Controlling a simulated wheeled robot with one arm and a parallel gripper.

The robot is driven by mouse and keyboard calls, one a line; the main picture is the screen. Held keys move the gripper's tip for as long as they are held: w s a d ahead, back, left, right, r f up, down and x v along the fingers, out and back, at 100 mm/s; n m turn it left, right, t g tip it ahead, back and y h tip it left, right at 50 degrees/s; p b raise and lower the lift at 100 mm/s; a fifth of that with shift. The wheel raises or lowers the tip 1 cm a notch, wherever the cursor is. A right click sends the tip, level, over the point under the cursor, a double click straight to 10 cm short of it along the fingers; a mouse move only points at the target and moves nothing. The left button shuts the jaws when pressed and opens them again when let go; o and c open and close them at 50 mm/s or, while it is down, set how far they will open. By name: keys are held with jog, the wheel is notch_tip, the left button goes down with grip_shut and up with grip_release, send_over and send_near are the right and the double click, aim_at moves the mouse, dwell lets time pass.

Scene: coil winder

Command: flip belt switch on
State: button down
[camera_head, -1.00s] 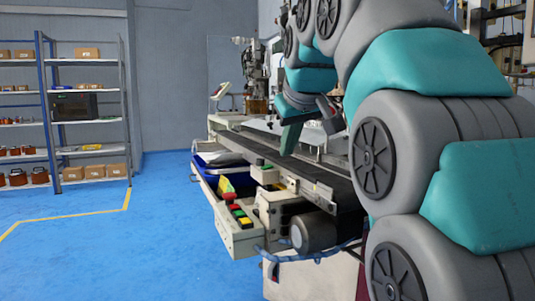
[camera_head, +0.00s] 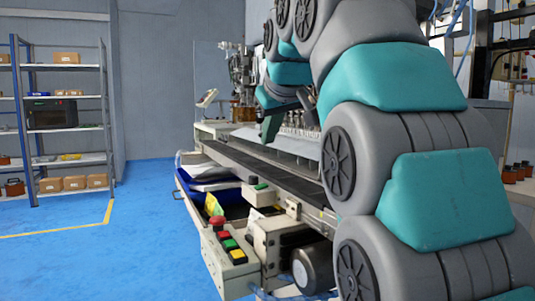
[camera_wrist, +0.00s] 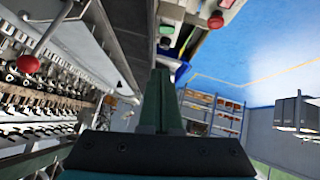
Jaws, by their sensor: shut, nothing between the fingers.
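I cannot tell for sure which control is the belt switch. A green button on a pale box also shows in the wrist view (camera_wrist: 167,30). A control box (camera_head: 228,258) with a red knob and green, red and yellow buttons juts out at the belt's near end. My gripper (camera_head: 271,128) is shut and empty, above the belt and beyond these controls.
The winding machine (camera_wrist: 38,105) with rows of spindles and a red ball-ended lever (camera_wrist: 29,64) stands along the belt. A blue bin (camera_head: 205,186) hangs beside the belt. Shelves (camera_head: 68,130) stand at the back left. The blue floor at left is clear.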

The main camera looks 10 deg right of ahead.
send_over(265, 190)
jog(key=f, duration=0.6)
jog(key=shift+s+a+f, duration=0.2)
jog(key=shift+a+f, duration=0.15)
jog(key=shift+a, duration=0.05)
jog(key=shift+d+f, duration=0.2)
jog(key=shift+f, duration=0.75)
jog(key=shift+d+f, duration=0.2)
jog(key=shift+f, duration=0.7)
